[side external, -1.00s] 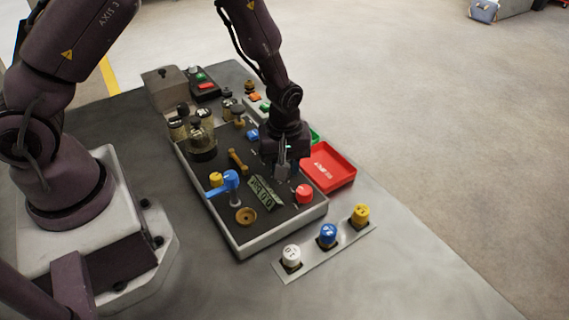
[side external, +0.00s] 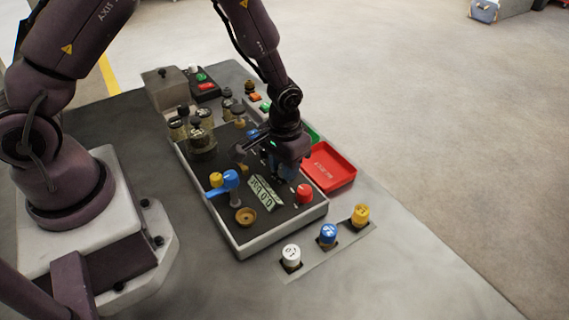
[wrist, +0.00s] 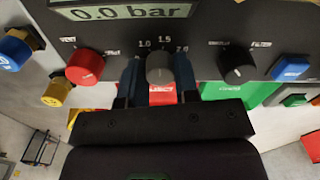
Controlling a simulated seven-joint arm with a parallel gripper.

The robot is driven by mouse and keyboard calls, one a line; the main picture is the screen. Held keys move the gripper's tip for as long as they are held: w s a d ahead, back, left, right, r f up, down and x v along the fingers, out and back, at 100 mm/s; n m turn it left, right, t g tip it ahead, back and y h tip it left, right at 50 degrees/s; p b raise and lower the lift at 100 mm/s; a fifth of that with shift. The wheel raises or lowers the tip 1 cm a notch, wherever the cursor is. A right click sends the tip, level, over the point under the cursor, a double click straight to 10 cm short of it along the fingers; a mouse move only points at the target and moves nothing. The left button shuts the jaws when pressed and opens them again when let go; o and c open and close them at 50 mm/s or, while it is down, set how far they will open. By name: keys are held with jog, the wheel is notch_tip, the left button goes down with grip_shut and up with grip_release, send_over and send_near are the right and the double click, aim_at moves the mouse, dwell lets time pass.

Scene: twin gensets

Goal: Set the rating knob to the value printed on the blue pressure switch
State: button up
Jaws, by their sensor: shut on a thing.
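My gripper (wrist: 159,75) has its two blue fingers on either side of a grey knob (wrist: 159,66) and is shut on it. A scale printed 1.0, 1.5 and 2.0 lies around this knob; I cannot clearly read where its pointer stands. In the side external view my gripper (side external: 279,176) reaches down to the panel and hides the knob. The blue pressure switch (side external: 327,234) stands between a white switch (side external: 291,255) and a yellow switch (side external: 360,214). Its print is too small to read. It also shows at the left edge of the wrist view (wrist: 14,50).
The panel's display (wrist: 120,12) reads 0.0 bar. A red knob (wrist: 85,66) is left of the grey knob and a black knob (wrist: 237,67) right of it. A red tray (side external: 328,167) lies beside the panel. A blue-handled valve (side external: 226,184) stands on the panel.

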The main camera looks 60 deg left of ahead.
jog(key=m, duration=0.5)
jog(key=shift+m, duration=0.3)
jog(key=m, duration=0.5)
jog(key=shift+m, duration=0.3)
jog(key=o, duration=0.9)
notch_tip(320, 180, up, 13)
jog(key=shift+r, duration=0.1)
